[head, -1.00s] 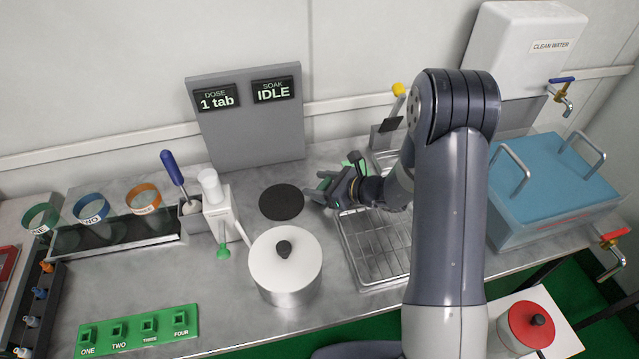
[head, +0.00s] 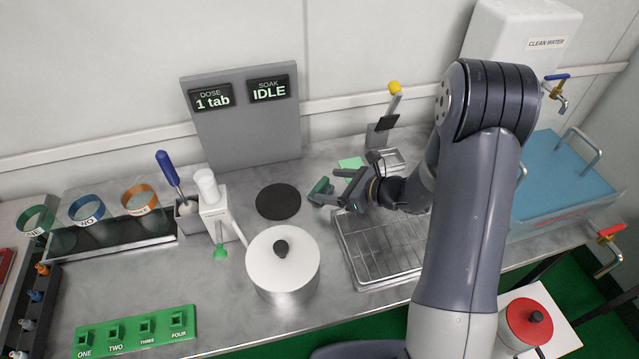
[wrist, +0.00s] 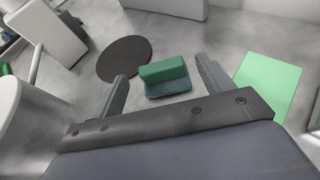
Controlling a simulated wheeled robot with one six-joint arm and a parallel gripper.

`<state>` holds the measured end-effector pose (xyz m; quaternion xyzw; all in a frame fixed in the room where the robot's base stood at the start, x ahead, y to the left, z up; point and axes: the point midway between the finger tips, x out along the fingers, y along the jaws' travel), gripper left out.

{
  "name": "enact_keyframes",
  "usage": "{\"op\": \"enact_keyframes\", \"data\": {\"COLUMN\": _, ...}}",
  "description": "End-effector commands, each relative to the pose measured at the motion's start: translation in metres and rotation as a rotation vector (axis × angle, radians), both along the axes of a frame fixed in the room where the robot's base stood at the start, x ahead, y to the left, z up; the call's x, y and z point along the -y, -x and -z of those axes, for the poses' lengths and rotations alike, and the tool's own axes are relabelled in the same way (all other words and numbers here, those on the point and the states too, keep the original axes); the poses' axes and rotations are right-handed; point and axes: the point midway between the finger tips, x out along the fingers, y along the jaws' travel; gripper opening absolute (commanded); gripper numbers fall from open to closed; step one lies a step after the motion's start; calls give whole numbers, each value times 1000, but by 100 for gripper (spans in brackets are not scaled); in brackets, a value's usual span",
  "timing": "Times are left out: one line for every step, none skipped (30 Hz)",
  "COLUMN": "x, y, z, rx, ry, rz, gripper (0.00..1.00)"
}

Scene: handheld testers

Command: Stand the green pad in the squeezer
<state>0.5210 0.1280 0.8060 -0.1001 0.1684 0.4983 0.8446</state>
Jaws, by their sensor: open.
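The green pad (wrist: 166,77) is a small block with a bright green upper part and a darker blue-green base. It lies on the steel counter, and in the head view the pad (head: 320,191) is just left of my gripper (head: 336,189). In the wrist view my gripper (wrist: 160,74) is open, with one finger to each side of the pad and visible gaps between. What I take for the squeezer (head: 384,130), a grey stand with a yellow-knobbed lever, is at the back, behind and right of my gripper.
A flat light-green sheet (wrist: 268,86) lies right of the pad. A black disc (head: 278,202) and a lidded pot (head: 283,262) stand to the left and front left. A wire rack (head: 385,250) is in front of my gripper. A small metal tray (head: 404,158) is by the lever stand.

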Motion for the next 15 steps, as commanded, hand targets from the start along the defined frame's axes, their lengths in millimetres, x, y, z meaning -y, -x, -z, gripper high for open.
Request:
{"op": "enact_keyframes", "data": {"x": 11, "y": 4, "z": -5, "rx": 4, "ry": 0, "rz": 5, "gripper": 76}}
{"op": "enact_keyframes", "data": {"x": 16, "y": 8, "z": -7, "rx": 3, "ry": 0, "rz": 6, "gripper": 76}}
{"op": "enact_keyframes", "data": {"x": 23, "y": 11, "z": -11, "rx": 2, "ry": 1, "rz": 6, "gripper": 76}}
{"op": "enact_keyframes", "data": {"x": 27, "y": 13, "z": -13, "rx": 2, "ry": 0, "rz": 5, "gripper": 76}}
{"op": "enact_keyframes", "data": {"x": 31, "y": 16, "z": -15, "rx": 2, "ry": 0, "rz": 5, "gripper": 76}}
{"op": "enact_keyframes", "data": {"x": 36, "y": 19, "z": -17, "rx": 1, "ry": -1, "rz": 4, "gripper": 76}}
{"op": "enact_keyframes", "data": {"x": 39, "y": 21, "z": -19, "rx": 1, "ry": -1, "rz": 4, "gripper": 76}}
{"op": "enact_keyframes", "data": {"x": 42, "y": 22, "z": -20, "rx": 1, "ry": 1, "rz": 3, "gripper": 76}}
{"op": "enact_keyframes", "data": {"x": 45, "y": 24, "z": -21, "rx": 1, "ry": 1, "rz": 3, "gripper": 76}}
{"op": "enact_keyframes", "data": {"x": 47, "y": 25, "z": -22, "rx": 1, "ry": -1, "rz": 2, "gripper": 76}}
{"op": "enact_keyframes", "data": {"x": 49, "y": 26, "z": -23, "rx": 1, "ry": -1, "rz": 2, "gripper": 77}}
{"op": "enact_keyframes", "data": {"x": 51, "y": 28, "z": -23, "rx": 2, "ry": 0, "rz": 1, "gripper": 80}}
{"op": "enact_keyframes", "data": {"x": 53, "y": 28, "z": -23, "rx": 3, "ry": 0, "rz": 1, "gripper": 80}}
{"op": "enact_keyframes", "data": {"x": 54, "y": 29, "z": -22, "rx": 4, "ry": -1, "rz": 2, "gripper": 80}}
{"op": "enact_keyframes", "data": {"x": 57, "y": 30, "z": -21, "rx": 4, "ry": -1, "rz": 2, "gripper": 80}}
